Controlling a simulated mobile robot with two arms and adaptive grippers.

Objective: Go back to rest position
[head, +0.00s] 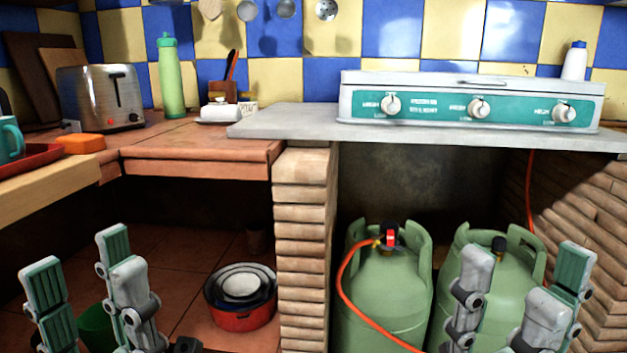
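My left gripper (83,268) is at the lower left of the head view, fingers pointing up and spread apart, with nothing between them. My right gripper (520,275) is at the lower right, also with its fingers spread and empty. It shows in front of the right green gas cylinder (500,262); I cannot tell how far apart they are. The left green gas cylinder (385,285) stands beside it, with an orange hose. The lower parts of both grippers are cut off by the frame's bottom edge.
A teal-fronted stove (440,108) stands on a grey slab (290,122) over a brick pillar (302,220). The tiled counter (190,142) holds a toaster (100,98) and a green bottle (171,80). Nested pots (242,315) and a green container (97,325) are below the counter.

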